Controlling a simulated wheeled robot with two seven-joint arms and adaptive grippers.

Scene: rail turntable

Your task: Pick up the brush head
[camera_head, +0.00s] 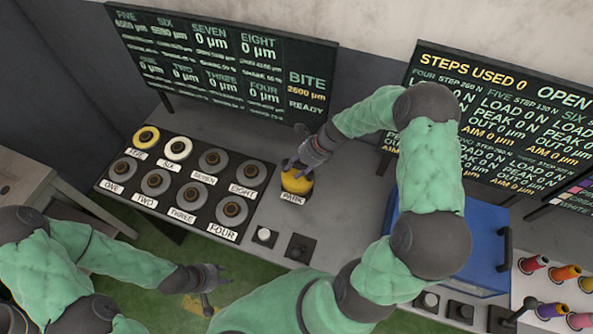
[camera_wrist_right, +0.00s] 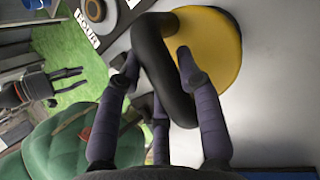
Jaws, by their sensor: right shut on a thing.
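The brush head is a round yellow pad (camera_head: 297,183) with a dark loop handle. It sits at the spot labelled PARK on the grey bench. In the right wrist view its yellow pad (camera_wrist_right: 215,50) lies flat beyond the thick black handle (camera_wrist_right: 160,60). My right gripper (camera_head: 296,163) is over the brush head from above, with its fingers (camera_wrist_right: 158,68) closed around the handle. Part of the handle is hidden by the fingers. My left gripper (camera_head: 215,277) is low at the front left, away from the bench, with fingers spread and empty.
A black panel of numbered stations (camera_head: 185,190) lies left of the brush head, with yellow and white pads at two of them. A blue box (camera_head: 480,245) and coloured spools (camera_head: 560,273) are on the right. Display boards (camera_head: 220,62) stand behind.

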